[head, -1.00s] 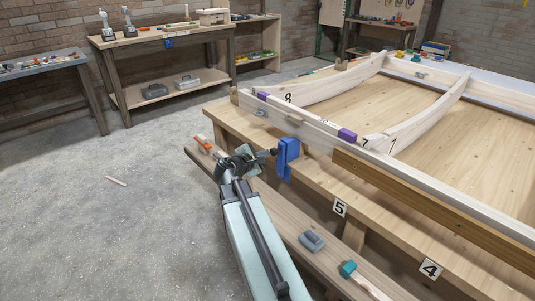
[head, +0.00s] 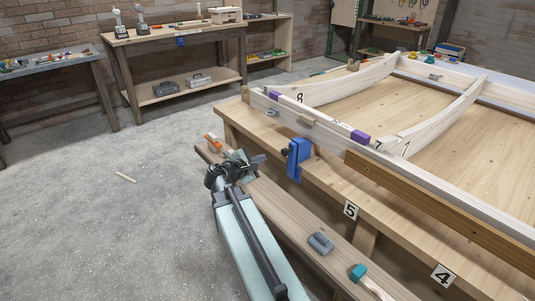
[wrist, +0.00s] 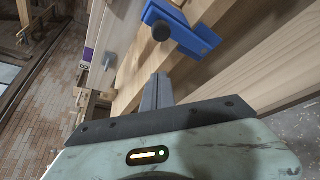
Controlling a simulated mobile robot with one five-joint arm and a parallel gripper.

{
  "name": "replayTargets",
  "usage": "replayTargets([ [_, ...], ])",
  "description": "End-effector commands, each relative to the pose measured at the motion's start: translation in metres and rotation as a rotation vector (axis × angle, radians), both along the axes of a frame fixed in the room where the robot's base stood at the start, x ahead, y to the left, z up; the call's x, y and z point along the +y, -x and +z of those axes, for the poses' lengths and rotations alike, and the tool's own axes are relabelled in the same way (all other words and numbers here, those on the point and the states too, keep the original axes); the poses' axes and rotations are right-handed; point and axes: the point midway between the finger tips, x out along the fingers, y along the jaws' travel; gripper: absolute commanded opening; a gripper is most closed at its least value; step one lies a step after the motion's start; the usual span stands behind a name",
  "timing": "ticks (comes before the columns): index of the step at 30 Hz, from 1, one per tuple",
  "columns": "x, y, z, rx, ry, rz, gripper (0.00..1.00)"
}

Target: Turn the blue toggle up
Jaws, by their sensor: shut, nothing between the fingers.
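A blue clamp-like piece (head: 299,156) with a dark round knob is fixed at the edge of the wooden bench, under the pale rail. In the wrist view the blue piece (wrist: 190,30) is at the top, its black knob facing me. No other blue toggle stands out on the rail, so I cannot tell for sure that this is it. My gripper (head: 257,159) is left of the blue piece, apart from it. In the wrist view my gripper (wrist: 158,90) shows its grey fingers shut together with nothing between them, pointing just below the knob.
A low plank (head: 285,212) runs along the bench front, with a grey block (head: 320,243) and a teal-headed tool (head: 358,272) on it. The pale rail (head: 325,127) carries purple blocks and a small metal fitting (head: 272,112). The concrete floor at left is mostly clear.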

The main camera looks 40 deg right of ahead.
Motion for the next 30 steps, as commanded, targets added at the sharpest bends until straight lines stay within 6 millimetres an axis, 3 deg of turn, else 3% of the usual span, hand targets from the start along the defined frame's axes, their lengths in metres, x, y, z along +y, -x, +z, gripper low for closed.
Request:
replayTargets([
  [3,0.019,0.01,0.002,0.0,0.0,0.002,0.0],
  [7,0.031,0.015,0.002,0.0,-0.001,0.0,0.0],
  [25,0.036,0.014,0.002,0.0,-0.001,0.003,0.0],
  [28,0.055,0.005,0.002,0.001,-0.001,0.035,0.0],
  [30,0.078,-0.001,-0.012,-0.006,-0.071,0.056,0.0],
])
